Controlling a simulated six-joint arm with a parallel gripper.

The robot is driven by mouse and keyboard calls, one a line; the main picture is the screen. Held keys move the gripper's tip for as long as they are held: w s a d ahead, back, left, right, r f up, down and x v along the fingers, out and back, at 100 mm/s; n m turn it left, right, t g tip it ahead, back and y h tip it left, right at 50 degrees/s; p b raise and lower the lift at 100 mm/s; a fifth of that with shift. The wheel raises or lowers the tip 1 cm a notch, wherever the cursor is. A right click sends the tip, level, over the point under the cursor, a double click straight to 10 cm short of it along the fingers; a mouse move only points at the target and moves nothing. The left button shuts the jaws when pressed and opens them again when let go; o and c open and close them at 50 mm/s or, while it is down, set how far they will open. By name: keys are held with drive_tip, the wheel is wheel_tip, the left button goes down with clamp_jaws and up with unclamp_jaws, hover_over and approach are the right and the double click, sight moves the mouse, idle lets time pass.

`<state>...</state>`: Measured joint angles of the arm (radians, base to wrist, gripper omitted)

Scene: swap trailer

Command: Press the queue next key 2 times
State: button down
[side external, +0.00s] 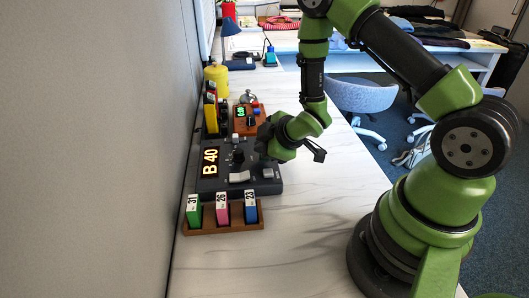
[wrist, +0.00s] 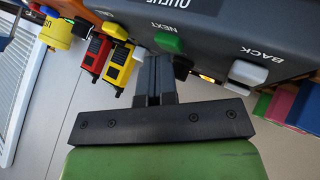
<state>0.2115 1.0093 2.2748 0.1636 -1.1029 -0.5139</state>
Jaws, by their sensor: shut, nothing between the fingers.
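The dark queue console (side external: 213,184) lies on the table by the wall, its display reading "B 40". In the wrist view the console (wrist: 215,35) fills the top. Its green key (wrist: 168,42) is beside the word NEXT, and a white key (wrist: 246,73) is beside BACK. My gripper (wrist: 155,60) is shut and empty, its fingertips right by the green key; I cannot tell if they touch it. In the side view my gripper (side external: 264,148) is at the console's far right part, and the green key cannot be made out there.
A wooden rack (side external: 232,224) with numbered green, pink and blue tags stands in front of the console. An orange device (side external: 246,124), yellow and red handsets (side external: 211,117) and a yellow canister (side external: 217,77) stand behind. The table's right side is clear.

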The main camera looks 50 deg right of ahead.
drive_tip(key=shift+r, duration=0.1)
idle(0.3)
drive_tip(key=shift+r, duration=0.85)
drive_tip(key=shift+r, duration=2.5)
idle(0.4)
wheel_tip(320, 180, up, 4)
drive_tip(key=shift+f, duration=0.1)
drive_tip(key=shift+f, duration=0.1)
idle(0.4)
drive_tip(key=shift+f, duration=4.35)
